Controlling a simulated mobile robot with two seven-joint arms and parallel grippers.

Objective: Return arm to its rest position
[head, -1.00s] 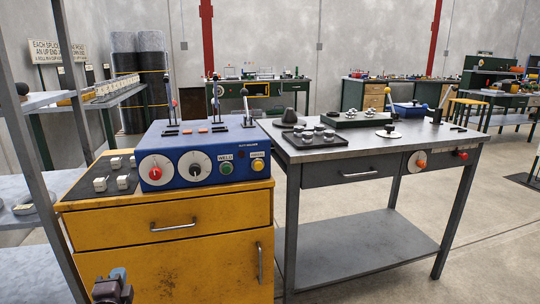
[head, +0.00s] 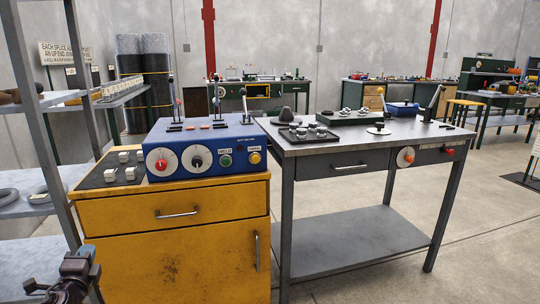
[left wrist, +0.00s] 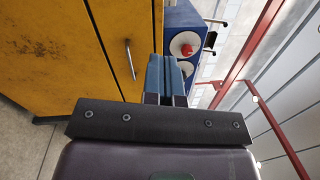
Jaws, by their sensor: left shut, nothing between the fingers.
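My left gripper (head: 82,262) is at the lower left of the head view, in front of the yellow cabinet's left edge. In the left wrist view its two blue fingers (left wrist: 166,76) lie together, shut and empty. The yellow cabinet (head: 165,250) fills the left of the wrist view, and its handle (left wrist: 130,60) shows left of the fingers. My right gripper is in neither view.
A blue control box (head: 215,170) with levers and dials stands on the cabinet. A grey metal table (head: 405,133) stands to its right, bearing trays and knobs. A grey shelf rack (head: 45,130) is close on the left. Open floor (head: 470,230) lies at the right.

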